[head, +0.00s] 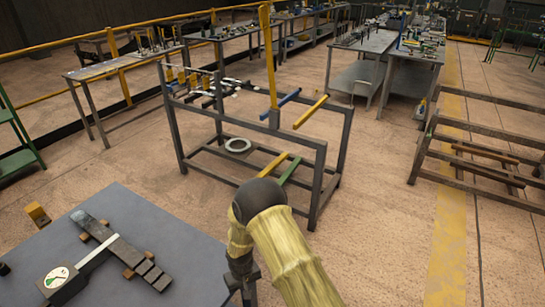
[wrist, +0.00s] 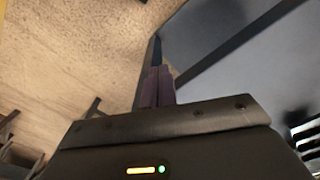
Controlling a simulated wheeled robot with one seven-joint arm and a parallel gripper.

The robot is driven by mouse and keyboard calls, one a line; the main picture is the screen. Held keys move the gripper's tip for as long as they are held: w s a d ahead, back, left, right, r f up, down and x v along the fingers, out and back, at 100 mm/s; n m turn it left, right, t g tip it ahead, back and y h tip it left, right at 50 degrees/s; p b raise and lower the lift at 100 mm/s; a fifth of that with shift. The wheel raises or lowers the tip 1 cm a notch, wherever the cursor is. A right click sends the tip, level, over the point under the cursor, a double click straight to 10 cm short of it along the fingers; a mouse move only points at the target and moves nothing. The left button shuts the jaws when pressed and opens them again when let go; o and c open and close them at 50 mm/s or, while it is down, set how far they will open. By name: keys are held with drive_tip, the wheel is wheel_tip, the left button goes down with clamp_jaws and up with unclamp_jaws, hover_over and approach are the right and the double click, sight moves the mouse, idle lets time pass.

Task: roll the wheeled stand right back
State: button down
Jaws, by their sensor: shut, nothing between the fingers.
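A dark grey metal frame stand (head: 318,170) stands upright on the floor at the centre of the head view, with yellow, blue and green bars on it. I cannot make out wheels on it, so I cannot tell whether it is the wheeled stand. My gripper (head: 243,287) is low in the head view, beside the right edge of the near blue-grey table and in front of the frame, apart from it. In the wrist view my gripper's fingers (wrist: 157,88) are together and empty, close to a dark table edge.
The near table (head: 190,240) at lower left holds a dial gauge (head: 58,278) and a dark bar on wooden blocks. A low dark rack (head: 480,130) stands at right. Workbenches line the back. Floor by the yellow stripe (head: 447,230) is clear.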

drive_tip(key=r+p, duration=0.1)
drive_tip(key=r, duration=0.1)
drive_tip(key=d+r+p, duration=0.1)
drive_tip(key=r, duration=0.1)
drive_tip(key=shift+s+r+p, duration=0.1)
drive_tip(key=shift+s+p, duration=0.2)
drive_tip(key=shift+p, duration=0.05)
drive_tip(key=d+r+m+t, duration=0.1)
drive_tip(key=d+r, duration=0.5)
drive_tip(key=r, duration=0.3)
drive_tip(key=d+r+m, duration=0.2)
drive_tip(key=d+r, duration=0.4)
drive_tip(key=r, duration=0.3)
drive_tip(key=s+d+r+m+t, duration=0.1)
drive_tip(key=s+d+r+m, duration=0.2)
drive_tip(key=s+d+r, duration=0.8)
drive_tip(key=shift+s+d+r+t, duration=0.3)
drive_tip(key=shift+s+r, duration=0.45)
drive_tip(key=shift+s, duration=0.15)
